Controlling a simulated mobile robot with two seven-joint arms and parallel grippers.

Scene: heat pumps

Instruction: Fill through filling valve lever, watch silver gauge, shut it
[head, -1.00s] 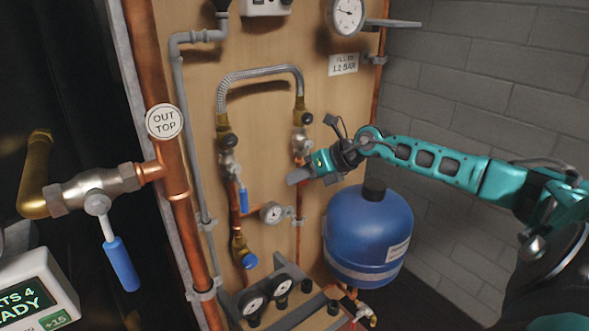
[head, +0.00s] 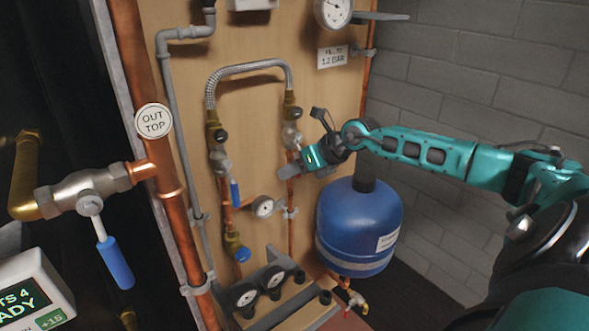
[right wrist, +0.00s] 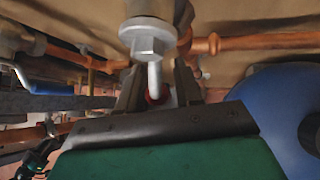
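The filling loop is a braided hose (head: 248,69) between two valves on the wooden board. The left valve (head: 220,160) has a blue lever (head: 235,192) hanging down. My right gripper (head: 287,172) is just below the right valve (head: 292,135), hiding most of its lever. In the right wrist view, the gripper's two fingers (right wrist: 158,88) stand apart on either side of a grey lever stem (right wrist: 154,78) with red at its end. I see no firm grip on it. The silver gauge (head: 333,11) is at the top, partly cut off. My left gripper is out of view.
A sign reading fill to 1.2 bar (head: 332,57) is under the silver gauge. A blue tank (head: 358,228) stands below my right forearm. A blue-handled valve (head: 114,262) is at left.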

